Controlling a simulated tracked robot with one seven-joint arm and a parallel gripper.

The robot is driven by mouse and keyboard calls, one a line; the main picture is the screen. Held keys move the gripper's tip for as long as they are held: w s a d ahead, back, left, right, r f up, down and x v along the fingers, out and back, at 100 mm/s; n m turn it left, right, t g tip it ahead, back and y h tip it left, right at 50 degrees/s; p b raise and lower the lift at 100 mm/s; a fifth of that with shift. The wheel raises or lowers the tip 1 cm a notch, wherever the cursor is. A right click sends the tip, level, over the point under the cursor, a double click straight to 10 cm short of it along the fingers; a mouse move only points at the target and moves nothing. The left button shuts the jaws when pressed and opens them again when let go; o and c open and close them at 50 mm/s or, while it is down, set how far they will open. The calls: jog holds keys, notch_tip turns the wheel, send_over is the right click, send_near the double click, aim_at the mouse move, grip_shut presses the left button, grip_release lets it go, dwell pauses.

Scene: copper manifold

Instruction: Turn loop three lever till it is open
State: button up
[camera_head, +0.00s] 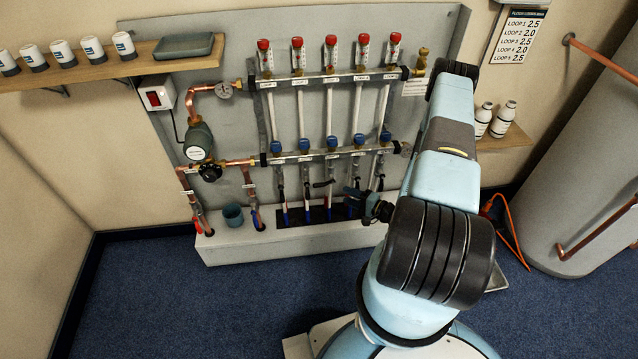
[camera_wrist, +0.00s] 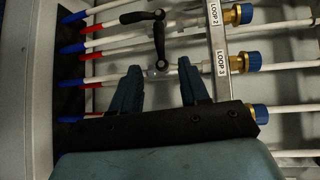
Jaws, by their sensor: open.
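The loop three lever (camera_wrist: 159,42) is black and lies crosswise to its pipe, with its pivot end on the loop three valve. The "LOOP 3" label (camera_wrist: 221,62) is on the rail to the right of it. In the head view the lever (camera_head: 323,184) shows small and dark, sticking out sideways below the lower manifold bar. My gripper (camera_wrist: 158,63) is open and empty. In the wrist view its two fingers are spread to the left and right of the lever's pivot end. In the head view my gripper (camera_head: 352,198) is to the right of the lever; its fingers are hard to make out.
The loop two lever (camera_wrist: 138,17) lies along its pipe close by, near the free end of the loop three lever. White pipes with red and blue ends run around it. The lower manifold bar (camera_head: 318,155) with blue caps is above. Open carpet (camera_head: 210,300) lies in front.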

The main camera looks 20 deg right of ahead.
aim_at(320, 185)
jog(key=shift+m+t, duration=0.3)
jog(key=x, duration=1.3)
jog(key=shift+s+a+f, duration=0.1)
jog(key=shift+a+f, duration=0.25)
jog(key=shift+a, duration=0.15)
jog(key=shift+c, duration=0.3)
grip_shut()
